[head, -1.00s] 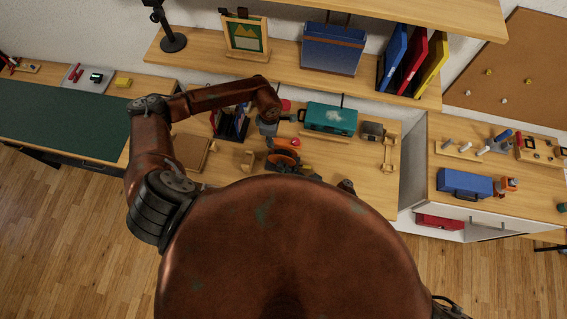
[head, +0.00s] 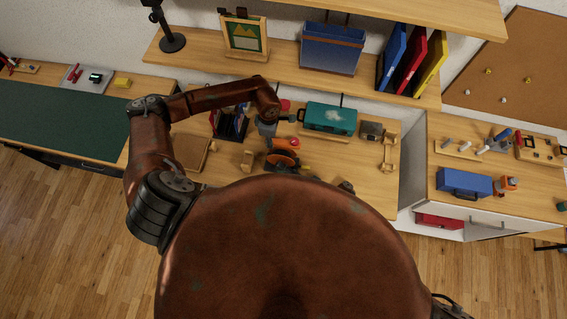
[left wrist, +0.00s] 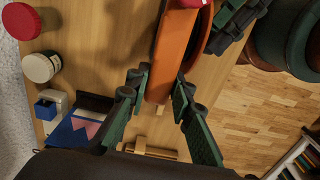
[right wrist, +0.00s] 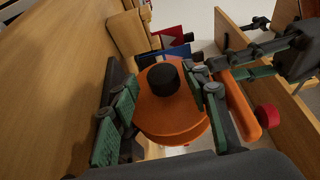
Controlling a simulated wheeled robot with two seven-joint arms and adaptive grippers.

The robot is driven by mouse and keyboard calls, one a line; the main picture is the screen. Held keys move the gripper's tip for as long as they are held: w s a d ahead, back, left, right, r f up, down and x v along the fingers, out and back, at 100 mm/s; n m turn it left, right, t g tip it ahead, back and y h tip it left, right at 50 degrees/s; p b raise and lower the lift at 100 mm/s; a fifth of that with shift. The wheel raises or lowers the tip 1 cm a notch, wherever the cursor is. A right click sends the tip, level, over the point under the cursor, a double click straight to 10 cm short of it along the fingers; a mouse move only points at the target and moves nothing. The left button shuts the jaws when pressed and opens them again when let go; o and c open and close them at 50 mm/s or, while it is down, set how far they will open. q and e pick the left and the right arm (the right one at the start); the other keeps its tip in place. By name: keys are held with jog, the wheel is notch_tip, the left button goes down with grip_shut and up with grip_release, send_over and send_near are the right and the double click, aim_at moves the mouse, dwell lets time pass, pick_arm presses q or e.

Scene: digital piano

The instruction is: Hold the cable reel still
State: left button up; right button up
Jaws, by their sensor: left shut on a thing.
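The orange cable reel (head: 280,161) stands on the workbench below my head, partly hidden by the grippers. In the left wrist view its orange body (left wrist: 172,55) lies between the fingers of my left gripper (left wrist: 158,105), which is shut on it. In the right wrist view the reel (right wrist: 172,112) shows a round orange face with a black knob (right wrist: 163,78). My right gripper (right wrist: 160,115) is open, with its fingers apart on either side of the reel's face; I cannot tell whether they touch. In the head view my right gripper (head: 290,167) is mostly hidden by my body.
A teal case (head: 328,117) stands behind the reel. A red round part (head: 293,142) is beside it. A wooden stand (head: 388,152) is at the right and a brown board (head: 191,152) at the left. A shelf (head: 270,65) runs above the bench.

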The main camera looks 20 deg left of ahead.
jog(key=shift+r, duration=0.1)
jog(key=shift+d, duration=0.1)
jog(key=d, duration=0.4)
jog(key=s+d, duration=0.1)
jog(key=d, duration=0.6)
jog(key=shift+s+d, duration=0.3)
jog(key=shift+s, duration=0.1)
